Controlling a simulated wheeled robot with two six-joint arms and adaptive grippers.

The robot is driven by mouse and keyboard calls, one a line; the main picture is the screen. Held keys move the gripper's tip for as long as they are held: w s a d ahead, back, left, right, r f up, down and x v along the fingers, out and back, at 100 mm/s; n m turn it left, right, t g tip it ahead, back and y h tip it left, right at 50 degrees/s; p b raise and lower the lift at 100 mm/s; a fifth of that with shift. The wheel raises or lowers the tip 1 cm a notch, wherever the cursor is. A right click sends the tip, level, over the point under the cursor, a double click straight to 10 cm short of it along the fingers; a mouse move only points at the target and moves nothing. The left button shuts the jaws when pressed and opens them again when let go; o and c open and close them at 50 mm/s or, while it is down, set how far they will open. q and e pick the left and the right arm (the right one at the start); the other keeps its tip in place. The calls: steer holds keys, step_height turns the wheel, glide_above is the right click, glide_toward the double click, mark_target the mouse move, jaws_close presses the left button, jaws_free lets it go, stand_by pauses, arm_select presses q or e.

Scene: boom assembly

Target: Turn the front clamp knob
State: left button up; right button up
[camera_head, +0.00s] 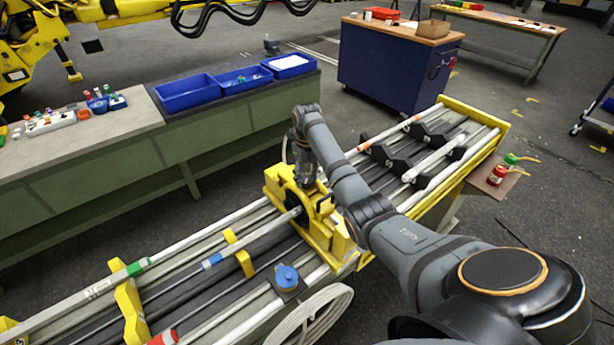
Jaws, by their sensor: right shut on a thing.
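The yellow front clamp (331,242) stands across the boom rails at the middle of the yellow-framed bench. My right arm reaches in from the lower right, and my right gripper (308,180) points down at the top of this clamp. The gripper is shut on the clamp knob, which is mostly hidden by the fingers and the clamp body. My left gripper is not in view.
A blue-capped container (287,277) stands near the front edge, beside a coiled white hose (318,312). Black cradles (393,160) and pale tubes lie beyond the clamp. Blue bins (189,94) sit on the green bench behind.

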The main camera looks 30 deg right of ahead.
mark_target(307, 179)
steer(key=shift+f, duration=0.1)
steer(key=o, duration=1.2)
steer(key=shift+c, duration=0.2)
step_height(307, 179, up, 8)
steer(key=shift+f, duration=0.2)
steer(key=shift+o, duration=0.2)
